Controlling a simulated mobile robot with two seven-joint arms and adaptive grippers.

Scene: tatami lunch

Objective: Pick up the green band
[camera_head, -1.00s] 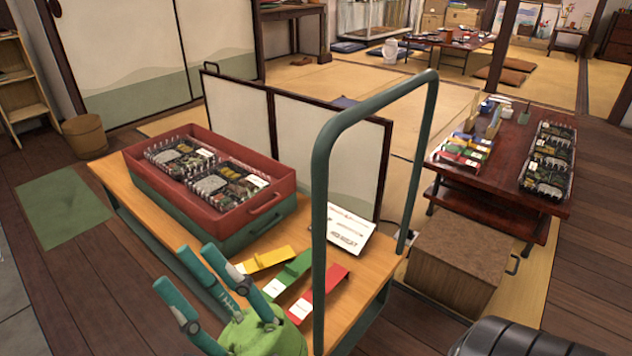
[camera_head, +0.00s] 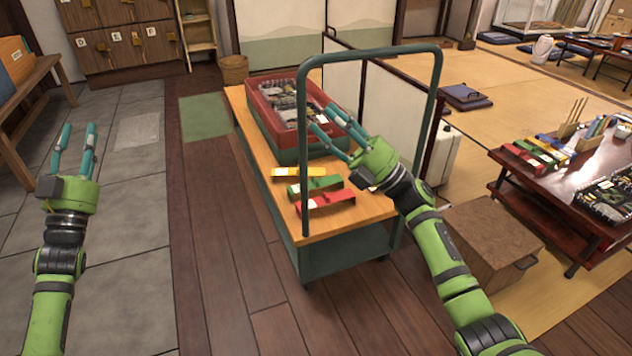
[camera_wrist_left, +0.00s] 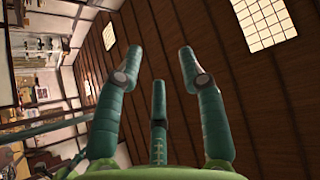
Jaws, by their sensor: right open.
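The green band (camera_head: 325,183) lies on the wooden top of a cart (camera_head: 262,137), between a yellow band (camera_head: 312,172) and a red band (camera_head: 335,200). Its left end carries a white label, and the cart's handle post crosses in front of it. My right gripper (camera_head: 321,116) is open and empty above the cart, beyond the bands and near the red crate. My left gripper (camera_head: 78,127) is open and empty over the grey floor, well left of the cart. The left wrist view shows its spread fingers (camera_wrist_left: 155,75) with nothing between them.
A red crate (camera_head: 262,112) holding packed trays stands at the cart's far end. The cart's green handle (camera_head: 370,52) arches over the near end. A brown box (camera_head: 490,238) and a dark table (camera_head: 580,190) with more coloured bands stand at right. Floor left of the cart is clear.

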